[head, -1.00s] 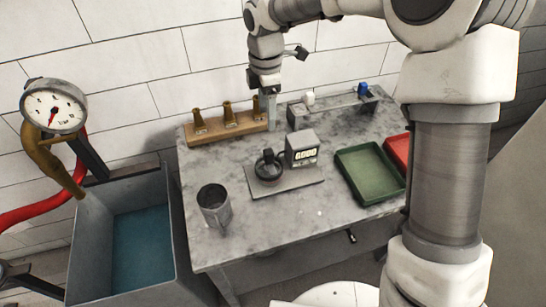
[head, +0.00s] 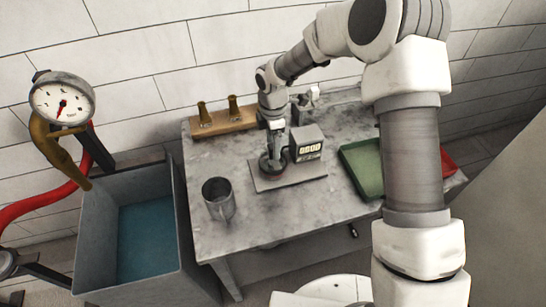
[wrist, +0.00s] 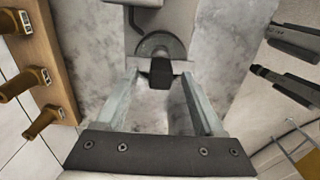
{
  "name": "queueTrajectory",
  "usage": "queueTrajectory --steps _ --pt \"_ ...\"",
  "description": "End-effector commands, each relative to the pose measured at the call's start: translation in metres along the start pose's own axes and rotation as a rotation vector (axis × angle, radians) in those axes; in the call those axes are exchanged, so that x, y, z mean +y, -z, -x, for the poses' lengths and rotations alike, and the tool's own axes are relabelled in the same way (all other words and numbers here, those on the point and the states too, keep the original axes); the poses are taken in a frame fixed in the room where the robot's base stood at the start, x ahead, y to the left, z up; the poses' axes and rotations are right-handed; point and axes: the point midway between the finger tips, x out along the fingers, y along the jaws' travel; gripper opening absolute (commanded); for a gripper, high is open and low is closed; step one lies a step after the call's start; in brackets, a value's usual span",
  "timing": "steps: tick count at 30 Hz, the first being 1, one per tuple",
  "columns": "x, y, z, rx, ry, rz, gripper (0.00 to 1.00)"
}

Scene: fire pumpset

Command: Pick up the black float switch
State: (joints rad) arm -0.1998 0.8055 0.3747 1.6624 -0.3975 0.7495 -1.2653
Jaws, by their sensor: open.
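The black float switch (head: 267,165) sits on the flat grey plate (head: 300,181) of a scale, partly hidden by my gripper in the head view. In the wrist view its round dark body (wrist: 160,43) lies just beyond the fingertips, and a black block (wrist: 160,72) on its near side shows between them. My gripper (wrist: 160,75) is open and points down over the switch. Its fingers stand on either side of the black block, with gaps showing. I cannot tell how far the tips are above the plate.
The scale's display box (head: 307,145) stands close at the right. A metal mug (head: 218,199) stands at front left. A wooden rack (head: 222,126) with brass nozzles is behind. Green (head: 361,168) and red (head: 449,162) trays lie at right. A water-filled tank (head: 147,240) stands left of the table.

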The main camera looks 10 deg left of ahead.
Motion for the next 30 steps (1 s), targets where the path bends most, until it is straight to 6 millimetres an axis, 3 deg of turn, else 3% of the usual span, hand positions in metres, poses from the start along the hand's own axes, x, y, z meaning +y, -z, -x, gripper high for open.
queueTrajectory --steps 4,12,23,30 --pt "-0.001 0.000 -0.015 -0.001 0.001 0.000 0.70" --pt "-0.001 0.000 -0.018 -0.001 0.000 0.000 0.68" --pt "-0.001 0.000 -0.017 0.000 0.000 0.000 0.03" --pt "-0.001 0.000 -0.017 0.000 0.000 0.000 0.00"
